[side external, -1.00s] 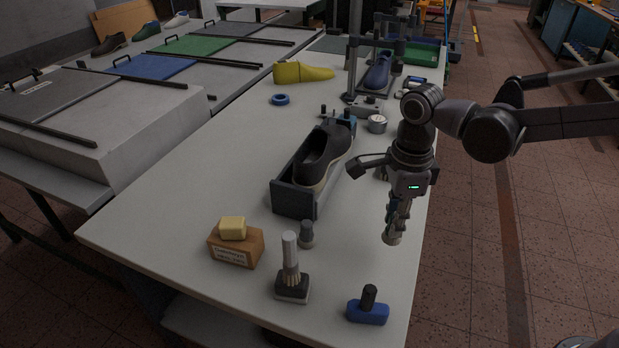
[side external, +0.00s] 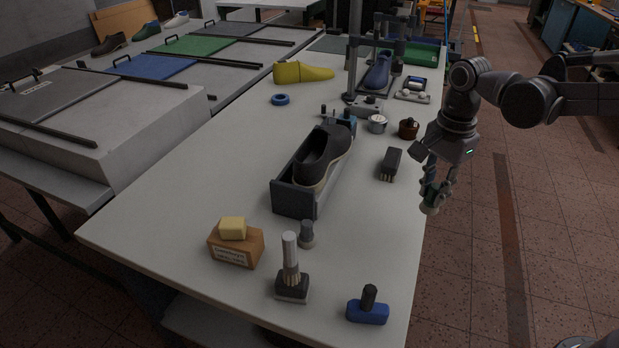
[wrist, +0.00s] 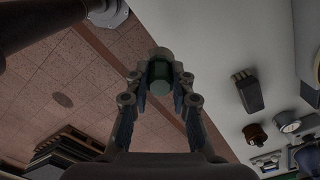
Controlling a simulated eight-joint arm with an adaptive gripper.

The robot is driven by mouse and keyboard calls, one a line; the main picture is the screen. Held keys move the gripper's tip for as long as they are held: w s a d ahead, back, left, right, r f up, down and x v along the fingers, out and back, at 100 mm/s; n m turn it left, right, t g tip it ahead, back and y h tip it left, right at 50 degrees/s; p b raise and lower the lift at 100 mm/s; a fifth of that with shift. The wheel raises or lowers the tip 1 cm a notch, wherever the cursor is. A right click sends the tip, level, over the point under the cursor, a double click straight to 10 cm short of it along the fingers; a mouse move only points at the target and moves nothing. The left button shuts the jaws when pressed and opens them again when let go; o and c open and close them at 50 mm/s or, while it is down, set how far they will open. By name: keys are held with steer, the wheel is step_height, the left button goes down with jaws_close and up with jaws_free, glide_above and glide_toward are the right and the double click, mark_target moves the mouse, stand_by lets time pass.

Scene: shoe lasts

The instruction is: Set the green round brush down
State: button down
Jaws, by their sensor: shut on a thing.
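The green round brush (wrist: 158,72) is held between the fingers of my gripper (wrist: 160,90) in the wrist view. In the side view my gripper (side external: 436,188) is shut on it, at the right edge of the white table (side external: 375,245). The brush's pale end (side external: 429,208) points down from the fingers. In the wrist view, red floor tiles lie behind the brush, with the table edge to its right. The fingers cover part of the brush.
A dark brush (side external: 391,163) lies near the right table edge, with a brown pot (side external: 408,128) and a metal tin (side external: 377,124) behind it. A blue block with a black knob (side external: 367,308) stands at the front.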

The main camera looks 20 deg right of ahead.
steer(key=w+d+f+n, duration=0.1)
steer(key=n, duration=0.3)
steer(key=w+d+f+n, duration=0.1)
steer(key=f+n, duration=0.1)
steer(key=n, duration=0.2)
steer(key=w+d+f+n, duration=0.1)
steer(key=d+f+n, duration=0.1)
steer(key=n, duration=0.2)
steer(key=shift+w+f+n, duration=0.15)
steer(key=shift+w+n, duration=0.2)
steer(key=shift+n, duration=0.05)
steer(key=shift+w+d+f+n, duration=0.15)
steer(key=shift+d+f+n, duration=0.15)
steer(key=shift+n, duration=0.55)
steer(key=shift+w+d+f+n, duration=0.2)
steer(key=shift+f+n, duration=0.2)
steer(key=shift+n, duration=0.45)
